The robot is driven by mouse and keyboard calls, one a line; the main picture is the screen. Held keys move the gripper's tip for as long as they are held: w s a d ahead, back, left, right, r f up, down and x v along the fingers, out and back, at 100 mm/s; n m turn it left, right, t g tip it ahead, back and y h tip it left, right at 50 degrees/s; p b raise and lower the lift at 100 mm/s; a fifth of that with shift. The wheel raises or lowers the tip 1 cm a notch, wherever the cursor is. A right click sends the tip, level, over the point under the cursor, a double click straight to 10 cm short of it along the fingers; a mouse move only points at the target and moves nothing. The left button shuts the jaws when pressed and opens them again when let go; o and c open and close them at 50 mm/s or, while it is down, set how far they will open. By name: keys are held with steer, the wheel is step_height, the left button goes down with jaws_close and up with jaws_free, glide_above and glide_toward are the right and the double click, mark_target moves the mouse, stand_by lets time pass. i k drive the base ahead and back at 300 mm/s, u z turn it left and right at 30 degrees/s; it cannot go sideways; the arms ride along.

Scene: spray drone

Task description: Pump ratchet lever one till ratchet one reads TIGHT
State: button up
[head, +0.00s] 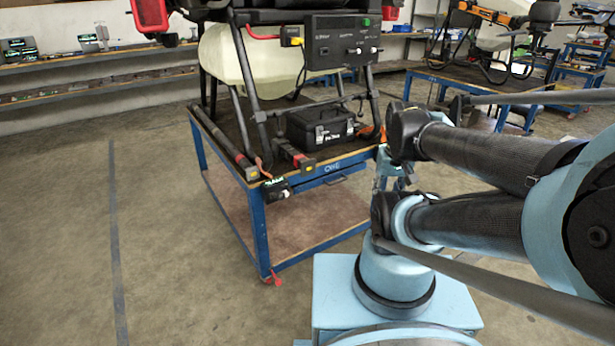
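A small dark device with a green-lit face (275,187) hangs at the near front corner of the blue work table (262,222). An orange strap piece runs down to it, and a pale part shows at its lower right. It may be ratchet one; its reading is too small to make out, and I cannot pick out a lever. Another orange piece (371,133) shows at the table's right edge, partly behind my arm. The drone (340,42) stands on the table on dark legs. My arm crosses the right side; its end is hidden, and I see no gripper fingers.
A black case (320,124) sits on the table under the drone. A red-marked dark bar (303,161) lies near the front edge. Shelves line the left wall (90,62). A second drone table (480,90) stands behind right. The floor at left is clear.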

mark_target(281, 196)
steer(key=z, duration=1)
steer(key=k, duration=1.3)
steer(key=u, duration=2)
steer(key=i, duration=1)
